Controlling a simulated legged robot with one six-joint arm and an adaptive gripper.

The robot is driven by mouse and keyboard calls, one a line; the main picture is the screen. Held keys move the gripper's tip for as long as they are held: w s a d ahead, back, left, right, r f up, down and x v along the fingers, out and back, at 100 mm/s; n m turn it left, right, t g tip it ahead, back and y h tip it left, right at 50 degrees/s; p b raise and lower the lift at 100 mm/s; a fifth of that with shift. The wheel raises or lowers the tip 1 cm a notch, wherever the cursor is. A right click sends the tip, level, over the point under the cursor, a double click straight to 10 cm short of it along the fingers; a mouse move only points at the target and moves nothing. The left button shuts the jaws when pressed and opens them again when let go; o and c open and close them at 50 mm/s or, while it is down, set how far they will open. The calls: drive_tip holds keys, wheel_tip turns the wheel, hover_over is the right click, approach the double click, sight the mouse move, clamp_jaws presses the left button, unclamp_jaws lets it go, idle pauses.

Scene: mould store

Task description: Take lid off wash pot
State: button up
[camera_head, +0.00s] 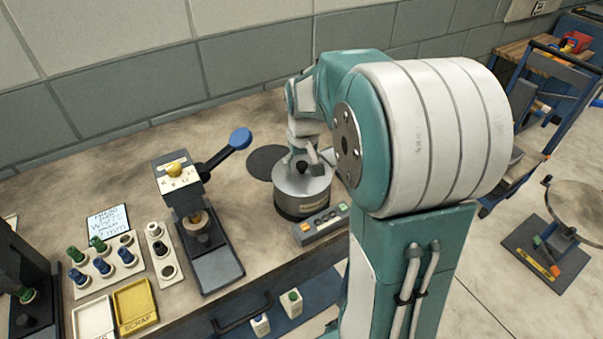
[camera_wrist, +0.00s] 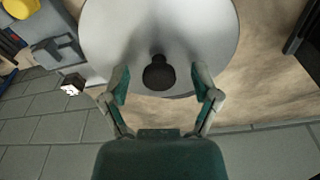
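The wash pot (camera_head: 302,208) stands on the bench, a round pot with a dark lower band. Its shiny metal lid (camera_head: 288,184) sits on top, with a black knob (camera_head: 302,168) in the middle. In the wrist view the lid (camera_wrist: 205,35) fills the top centre, and the knob (camera_wrist: 159,73) shows between my fingertips. My gripper (camera_wrist: 159,72) is open, one finger on each side of the knob, with gaps visible on both sides. In the head view my gripper (camera_head: 308,160) is just above the lid, and my arm partly hides the area behind it.
A dark round mat (camera_head: 264,162) lies left of and behind the pot. A control box with buttons (camera_head: 322,222) stands in front. A press with a blue-knobbed lever (camera_head: 237,140) stands to the left. The tiled wall (camera_head: 255,60) is behind.

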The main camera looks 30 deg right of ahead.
clamp_jaws()
